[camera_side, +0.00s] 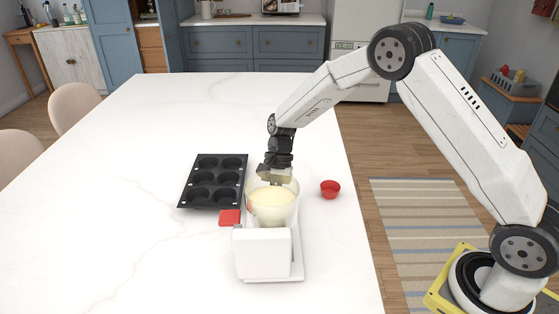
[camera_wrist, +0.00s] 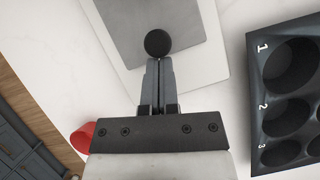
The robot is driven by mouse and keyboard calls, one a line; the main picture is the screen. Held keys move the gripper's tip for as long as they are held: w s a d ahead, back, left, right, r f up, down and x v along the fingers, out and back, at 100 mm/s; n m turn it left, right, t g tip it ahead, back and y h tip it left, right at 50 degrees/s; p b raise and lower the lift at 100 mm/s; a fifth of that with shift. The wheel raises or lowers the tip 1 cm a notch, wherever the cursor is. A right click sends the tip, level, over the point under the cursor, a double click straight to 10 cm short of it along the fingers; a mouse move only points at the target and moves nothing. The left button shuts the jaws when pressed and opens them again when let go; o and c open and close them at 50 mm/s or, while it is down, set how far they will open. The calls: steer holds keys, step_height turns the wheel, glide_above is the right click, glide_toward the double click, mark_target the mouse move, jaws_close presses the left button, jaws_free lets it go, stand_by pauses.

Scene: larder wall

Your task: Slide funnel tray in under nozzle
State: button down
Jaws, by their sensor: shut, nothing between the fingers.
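The dispenser (camera_side: 262,252) is a white machine with a clear bowl of pale yellow batter (camera_side: 272,205) on top. My gripper (camera_side: 273,180) is at the far side of the bowl, its fingertips partly hidden there. In the wrist view my gripper (camera_wrist: 158,64) is shut and empty, its tips at a round black knob (camera_wrist: 157,43); whether they touch it I cannot tell. Beyond is a flat grey plate (camera_wrist: 190,22) on a white base (camera_wrist: 205,75). I cannot tell whether the plate and knob are the funnel tray. The nozzle is not clearly visible.
A black muffin tin (camera_side: 213,181) with several cups lies left of the dispenser; its numbered edge shows in the wrist view (camera_wrist: 257,80). A red square piece (camera_side: 230,217) lies beside the dispenser. A red cup (camera_side: 330,188) stands to the right. The left countertop (camera_side: 110,200) is clear.

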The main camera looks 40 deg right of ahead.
steer(key=shift+s+a, duration=0.2)
steer(key=shift+s, duration=0.05)
stand_by(0.3)
steer(key=shift+w+d+f, duration=0.15)
steer(key=shift+w+d, duration=0.15)
steer(key=shift+d, duration=0.2)
steer(key=d, duration=0.1)
steer(key=w, duration=0.1)
steer(key=d, duration=0.1)
steer(key=shift+w+d+f, duration=0.25)
steer(key=shift+w+d, duration=0.05)
steer(key=shift+w, duration=0.1)
steer(key=v, duration=1)
steer(key=shift+s+a+r, duration=0.1)
steer(key=shift+s+r, duration=0.05)
steer(key=s+f+n+t+h, duration=0.1)
steer(key=s+n+t+h, duration=0.3)
steer(key=s+n, duration=0.7)
steer(key=s+t, duration=0.1)
steer(key=s, duration=1)
steer(key=shift+s+a+t, duration=0.25)
steer(key=shift+a+t, duration=0.05)
steer(key=shift+a, duration=0.1)
